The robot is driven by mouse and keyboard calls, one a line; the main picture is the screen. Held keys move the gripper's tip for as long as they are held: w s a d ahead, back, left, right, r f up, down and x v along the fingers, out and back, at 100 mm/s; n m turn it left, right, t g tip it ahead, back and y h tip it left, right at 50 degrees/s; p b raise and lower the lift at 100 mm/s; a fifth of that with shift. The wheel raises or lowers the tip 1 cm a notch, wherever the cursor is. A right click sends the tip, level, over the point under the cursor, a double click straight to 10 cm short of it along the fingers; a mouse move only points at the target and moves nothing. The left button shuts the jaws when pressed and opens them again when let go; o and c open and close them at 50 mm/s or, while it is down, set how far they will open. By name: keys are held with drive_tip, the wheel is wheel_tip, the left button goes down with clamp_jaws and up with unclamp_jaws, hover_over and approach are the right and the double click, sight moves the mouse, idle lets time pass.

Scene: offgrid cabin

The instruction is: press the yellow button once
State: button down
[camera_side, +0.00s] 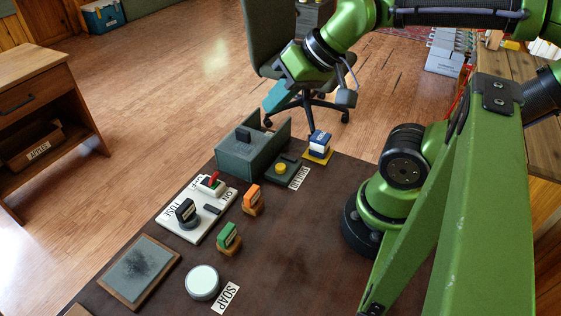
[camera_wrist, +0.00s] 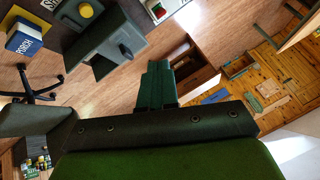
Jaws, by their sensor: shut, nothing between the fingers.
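The yellow button (camera_side: 281,168) sits on a low dark green box near the table's far edge, in the middle of the side view. It also shows at the top left of the wrist view (camera_wrist: 86,10). My gripper (camera_side: 268,106) is in the air above the far end of the table, up and slightly left of the button in the side view, apart from it. In the wrist view its teal fingers (camera_wrist: 158,68) are together and empty. Nothing hides the button's top in the side view.
A grey drawer box (camera_side: 241,160) stands left of the button. A blue-and-white block (camera_side: 319,142) stands to its right on a yellow base. A white panel (camera_side: 191,226) with switches, orange (camera_side: 253,196) and green (camera_side: 229,237) stamps, and a white disc (camera_side: 202,282) are nearer.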

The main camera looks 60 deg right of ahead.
drive_tip(key=shift+d, duration=0.1)
idle(0.6)
drive_tip(key=m+g+y, duration=0.4)
drive_tip(key=m+y, duration=0.3)
drive_tip(key=m, duration=0.2)
hover_over(284, 164)
wheel_tip(284, 164, down, 11)
drive_tip(key=shift+f, duration=0.1)
drive_tip(key=shift+f, duration=4.3)
drive_tip(key=shift+f, duration=0.1)
drive_tip(key=shift+f, duration=0.3)
